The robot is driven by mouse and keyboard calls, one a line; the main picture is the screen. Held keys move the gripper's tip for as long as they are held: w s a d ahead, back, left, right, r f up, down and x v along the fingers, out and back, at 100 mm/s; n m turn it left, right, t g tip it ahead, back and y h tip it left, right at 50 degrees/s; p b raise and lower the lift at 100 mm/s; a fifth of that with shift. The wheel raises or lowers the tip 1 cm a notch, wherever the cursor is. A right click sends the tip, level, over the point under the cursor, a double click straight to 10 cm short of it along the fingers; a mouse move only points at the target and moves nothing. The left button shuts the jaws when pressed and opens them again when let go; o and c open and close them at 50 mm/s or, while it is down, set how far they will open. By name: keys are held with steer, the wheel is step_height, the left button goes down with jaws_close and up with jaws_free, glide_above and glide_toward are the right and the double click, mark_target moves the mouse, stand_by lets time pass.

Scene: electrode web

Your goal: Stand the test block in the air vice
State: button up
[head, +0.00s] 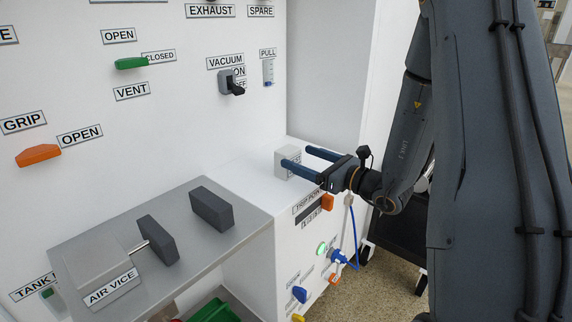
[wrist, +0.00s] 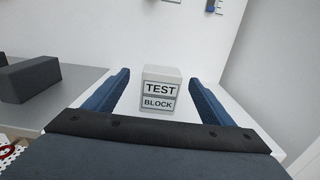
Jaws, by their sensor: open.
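The test block (head: 287,161) is a light grey block standing on the white ledge at the right of the bench. In the wrist view the test block (wrist: 160,92) shows its label, between and just beyond my blue fingers. My gripper (head: 305,160) is open, its fingers on either side of the block; I cannot tell whether they touch it. It also shows in the wrist view (wrist: 160,98). The air vice (head: 100,272) sits on a grey metal plate at the left, with two dark jaws (head: 158,240) (head: 212,208) standing apart and a gap between them.
The white panel behind carries an orange grip lever (head: 38,155), a green vent lever (head: 131,63) and a dark vacuum switch (head: 231,83). The white ledge (head: 240,170) is clear between the block and the metal plate. A blue hose (head: 354,235) hangs at the front.

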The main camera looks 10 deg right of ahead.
mark_target(295, 154)
steer(key=shift+d+x, duration=0.2)
steer(key=shift+x, duration=2.95)
steer(key=shift+w+f, duration=0.1)
steer(key=c, duration=1.5)
